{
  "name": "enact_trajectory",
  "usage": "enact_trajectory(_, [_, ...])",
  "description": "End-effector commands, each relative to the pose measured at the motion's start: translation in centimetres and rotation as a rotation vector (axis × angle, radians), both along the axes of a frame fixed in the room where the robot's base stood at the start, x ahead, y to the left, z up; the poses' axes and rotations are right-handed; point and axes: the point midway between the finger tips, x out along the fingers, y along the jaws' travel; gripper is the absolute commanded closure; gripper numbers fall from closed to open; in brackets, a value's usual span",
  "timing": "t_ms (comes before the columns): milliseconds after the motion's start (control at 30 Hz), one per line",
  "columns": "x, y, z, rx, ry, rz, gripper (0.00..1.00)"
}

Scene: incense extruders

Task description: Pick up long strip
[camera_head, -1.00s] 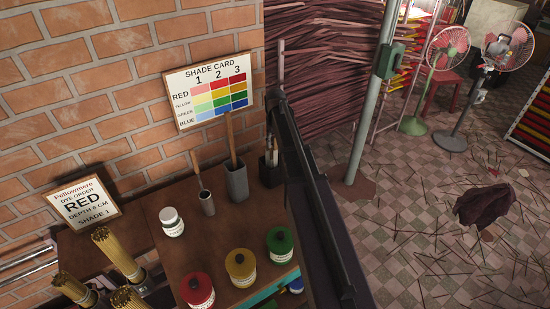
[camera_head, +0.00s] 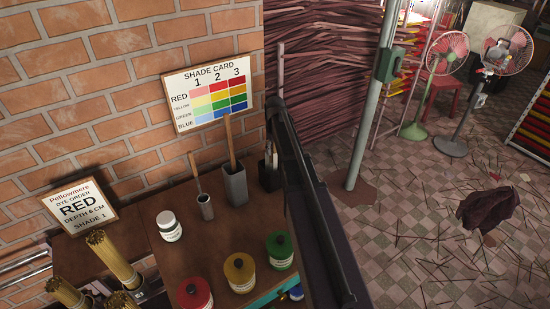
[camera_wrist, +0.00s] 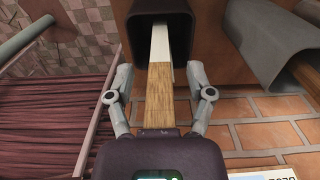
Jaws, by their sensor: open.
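In the wrist view a long flat strip (camera_wrist: 159,85), wood-brown nearest me and white further in, stands in a dark square holder (camera_wrist: 205,30). My gripper (camera_wrist: 158,76) is open, with one finger on each side of the strip and visible gaps between. In the head view the dark holder (camera_head: 268,176) stands on the brown shelf, partly behind my dark arm, with a white piece showing in it.
A small cup (camera_head: 206,207) holds a thin stick. A white jar (camera_head: 169,227) and red, yellow and green-lidded jars (camera_head: 240,272) stand on the shelf. A pole (camera_head: 372,125) and incense bundles (camera_head: 325,60) are close at right.

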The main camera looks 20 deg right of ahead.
Motion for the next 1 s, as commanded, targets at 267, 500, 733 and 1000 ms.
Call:
enact_trajectory(267, [0.0,0.0,0.0,0.0,0.0,0.0,0.94])
enact_trajectory(500, [0.0,0.0,0.0,0.0,0.0,0.0,0.94])
enact_trajectory(733, [0.0,0.0,0.2,0.0,0.0,0.0,0.94])
enact_trajectory(1000, [0.0,0.0,1.4,0.0,0.0,0.0,0.94])
